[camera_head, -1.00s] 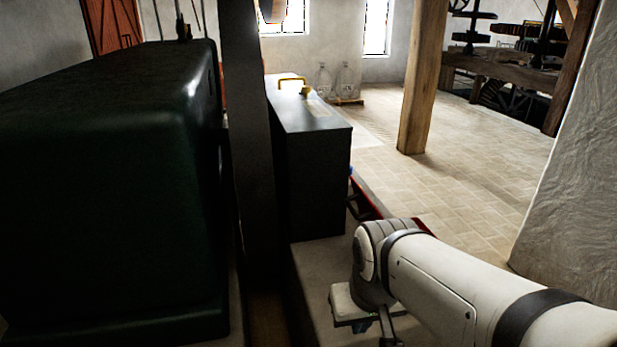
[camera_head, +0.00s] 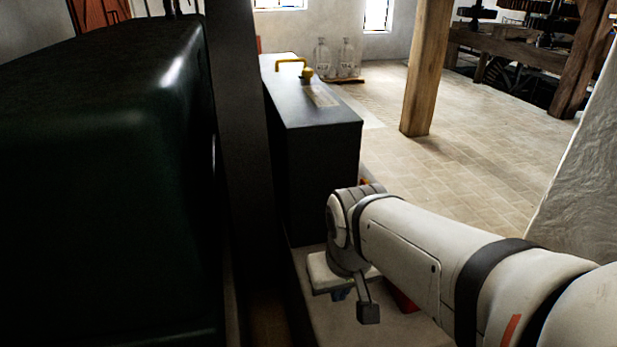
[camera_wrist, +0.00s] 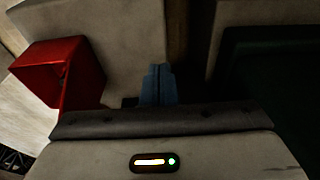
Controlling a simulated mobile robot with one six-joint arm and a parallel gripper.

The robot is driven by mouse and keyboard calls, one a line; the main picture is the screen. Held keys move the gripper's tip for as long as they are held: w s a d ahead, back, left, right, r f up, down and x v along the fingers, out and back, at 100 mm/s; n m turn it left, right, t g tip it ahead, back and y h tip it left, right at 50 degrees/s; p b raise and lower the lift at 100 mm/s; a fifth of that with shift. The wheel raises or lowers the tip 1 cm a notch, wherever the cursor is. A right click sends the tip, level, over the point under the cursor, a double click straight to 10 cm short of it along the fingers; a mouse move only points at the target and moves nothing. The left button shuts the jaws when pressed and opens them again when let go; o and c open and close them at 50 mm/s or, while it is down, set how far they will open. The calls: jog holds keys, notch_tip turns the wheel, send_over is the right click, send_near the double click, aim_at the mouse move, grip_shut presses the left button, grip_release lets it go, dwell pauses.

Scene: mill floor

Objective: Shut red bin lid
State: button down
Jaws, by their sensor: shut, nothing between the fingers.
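A red bin (camera_wrist: 84,78) shows at the left of the wrist view, box-shaped, with a brighter red face on its left. I cannot tell its lid from its walls or how far the lid stands open. In the head view only a small red patch (camera_head: 404,301) shows below my arm, which hides the rest. My gripper (camera_wrist: 157,72) has blue fingers, shut together and empty, to the right of the bin and apart from it in the wrist view. In the head view the gripper is mostly hidden under my wrist.
A large dark green casing (camera_head: 100,180) fills the left. A dark cabinet (camera_head: 325,165) with a yellow handle (camera_head: 292,64) stands ahead. Glass jugs (camera_head: 347,58) stand behind it. A wooden post (camera_head: 426,70) rises from the open tiled floor (camera_head: 470,130). A white wall (camera_head: 575,190) is at right.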

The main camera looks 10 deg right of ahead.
jog(key=w+r+g+h+p, duration=0.1)
jog(key=w+r+g+h, duration=0.4)
jog(key=w, duration=1.3)
jog(key=d+f+t+p, duration=0.1)
jog(key=d+f+t, duration=0.1)
jog(key=d+f, duration=0.3)
jog(key=shift+w+d+f, duration=0.2)
jog(key=shift+d+f, duration=0.15)
jog(key=shift+d, duration=1.7)
